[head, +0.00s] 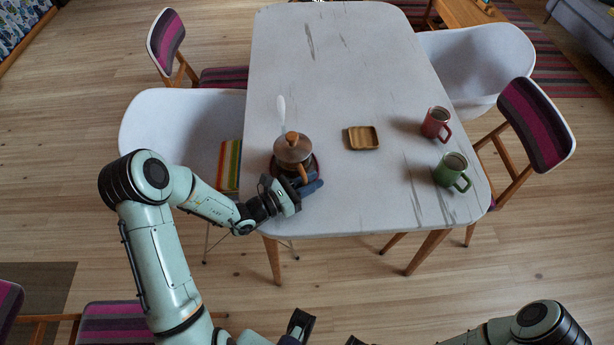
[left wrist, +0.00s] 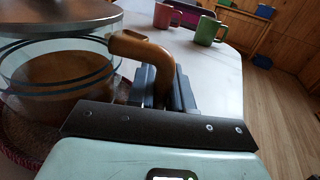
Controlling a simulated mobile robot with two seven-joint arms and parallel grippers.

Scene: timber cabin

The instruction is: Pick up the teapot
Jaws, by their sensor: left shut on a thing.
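The teapot (head: 291,150) has a glass body, a metal lid with a wooden knob and a curved wooden handle. It stands on a round dark red mat (head: 318,165) near the table's front left corner. My left gripper (head: 304,187) is at the teapot's near side, shut on the handle. In the left wrist view the teapot's glass body (left wrist: 60,75) is at the left, with brown contents. Its handle (left wrist: 148,52) runs down between my left gripper's fingers (left wrist: 162,88).
On the white table (head: 340,205) are a small wooden tray (head: 362,138), a red mug (head: 434,123) and a green mug (head: 450,170). A white spoon-like thing (head: 281,110) is behind the teapot. Chairs flank the table.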

